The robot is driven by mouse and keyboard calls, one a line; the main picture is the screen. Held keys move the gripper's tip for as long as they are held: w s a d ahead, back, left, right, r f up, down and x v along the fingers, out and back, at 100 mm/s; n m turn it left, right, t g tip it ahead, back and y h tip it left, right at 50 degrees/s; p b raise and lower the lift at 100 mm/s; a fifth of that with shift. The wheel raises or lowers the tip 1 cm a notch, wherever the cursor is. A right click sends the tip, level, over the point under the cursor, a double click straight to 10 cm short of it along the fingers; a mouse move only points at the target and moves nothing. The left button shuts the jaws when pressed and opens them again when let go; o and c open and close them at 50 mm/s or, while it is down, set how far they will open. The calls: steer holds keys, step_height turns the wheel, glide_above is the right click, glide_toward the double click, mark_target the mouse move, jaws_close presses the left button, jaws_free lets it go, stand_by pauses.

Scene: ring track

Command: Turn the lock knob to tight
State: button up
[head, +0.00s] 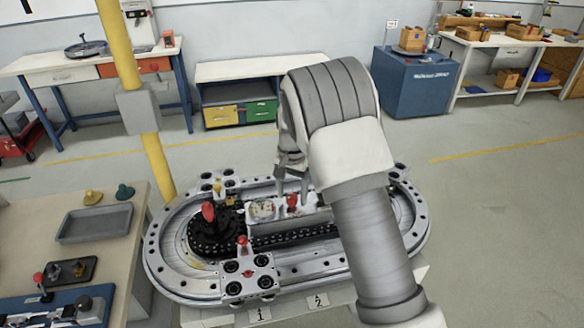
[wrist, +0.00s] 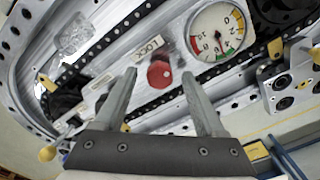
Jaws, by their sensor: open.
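The red lock knob (wrist: 159,73) sits on a light panel beside a LOCK label (wrist: 148,48) in the wrist view. In the head view, the knob (head: 292,200) shows on the middle block of the oval track. My gripper (head: 292,184) points down at it, and its fingers are open. In the wrist view, the fingertips of my gripper (wrist: 159,76) appear on either side of the knob with a gap at each side. Contact is not visible. A round gauge (wrist: 216,33) with coloured bands is beside the knob. The knob's tight mark cannot be read.
The oval track (head: 165,262) surrounds the block. A black wheel with a red handle (head: 208,211) stands left of the gauge. A red-tipped lever (head: 242,241) rises at the track's front. A bench with a grey tray (head: 95,222) is at left. Open floor lies behind.

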mark_target(293, 197)
step_height(293, 197, up, 16)
stand_by(0.3)
steer(key=s+d+r+n+t+y, duration=0.1)
steer(key=s+d+r, duration=0.35)
steer(key=s, duration=0.25)
steer(key=s+d+r+n+t, duration=0.1)
steer(key=s+d+r+t, duration=0.15)
steer(key=s+r, duration=0.45)
steer(key=s+d+f+n+t, duration=0.1)
steer(key=s+d+f, duration=0.1)
steer(key=s, duration=0.7)
steer(key=s+d+f+n+t+h, duration=0.1)
steer(key=s+d+f+n, duration=0.1)
steer(key=s, duration=0.7)
steer(key=shift+s+d+f+n, duration=0.15)
steer(key=shift+d+f+n, duration=0.1)
steer(key=shift+f+n, duration=0.1)
